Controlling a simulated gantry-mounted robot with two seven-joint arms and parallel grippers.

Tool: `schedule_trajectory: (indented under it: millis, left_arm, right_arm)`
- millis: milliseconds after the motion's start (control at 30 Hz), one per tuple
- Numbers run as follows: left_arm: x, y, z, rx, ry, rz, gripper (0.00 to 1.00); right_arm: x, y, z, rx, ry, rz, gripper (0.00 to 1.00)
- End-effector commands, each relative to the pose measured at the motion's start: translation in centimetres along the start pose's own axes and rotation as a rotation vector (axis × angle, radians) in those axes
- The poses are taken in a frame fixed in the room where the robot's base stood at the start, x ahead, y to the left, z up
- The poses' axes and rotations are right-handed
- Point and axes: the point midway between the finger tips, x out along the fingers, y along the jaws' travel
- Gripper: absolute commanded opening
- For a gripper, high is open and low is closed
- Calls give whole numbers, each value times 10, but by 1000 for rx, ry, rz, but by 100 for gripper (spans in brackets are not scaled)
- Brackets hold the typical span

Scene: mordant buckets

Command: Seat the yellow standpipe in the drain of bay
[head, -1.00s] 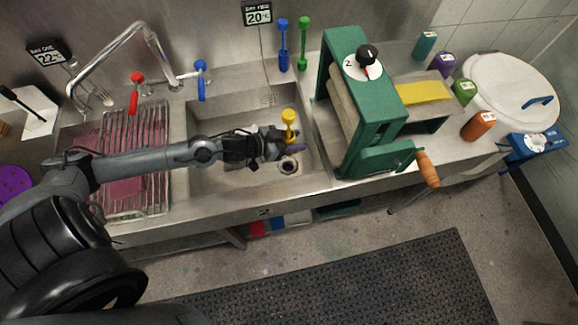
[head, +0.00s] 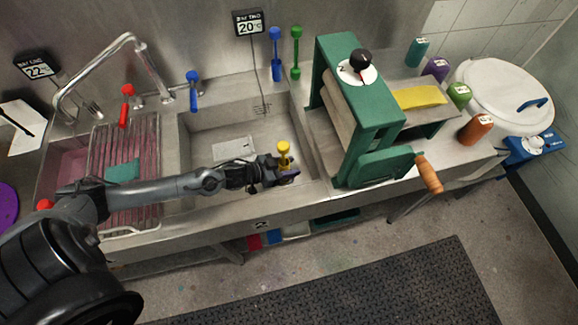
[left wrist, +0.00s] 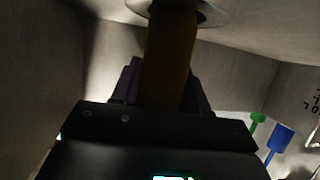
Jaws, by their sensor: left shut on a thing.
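The yellow standpipe (head: 283,148) is in the right part of the right-hand sink bay (head: 205,125), roughly upright. My left gripper (head: 284,172) is shut on it below its yellow top. In the left wrist view the yellow shaft (left wrist: 170,60) runs from my jaws to a round metal drain ring (left wrist: 205,10) at the picture's top edge. The pipe's end is at or over the ring; I cannot tell how deep it sits. In the head view my gripper hides the drain. My right gripper is not in view.
Blue (head: 276,45) and green (head: 296,45) standpipes stand behind the bay. A green press (head: 375,115) with a wooden handle (head: 429,174) stands close on the right.

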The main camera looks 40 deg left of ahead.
Motion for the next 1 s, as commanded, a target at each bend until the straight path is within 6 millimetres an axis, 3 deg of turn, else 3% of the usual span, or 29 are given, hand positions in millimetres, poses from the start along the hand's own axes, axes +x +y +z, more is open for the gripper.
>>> schedule_trajectory:
  millis: [733, 767, 900, 1000]
  left_arm:
    - [4, -1, 13, 2, -4, -2, 13]
    - [4, -1, 14, 2, -5, -2, 48]
    - [4, 0, 16, 2, -8, -2, 69]
    - [4, 0, 17, 3, -9, -1, 69]
  right_arm:
    - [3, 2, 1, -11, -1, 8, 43]
    - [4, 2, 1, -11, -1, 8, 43]
    - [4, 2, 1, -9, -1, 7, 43]
    - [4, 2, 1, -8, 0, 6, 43]
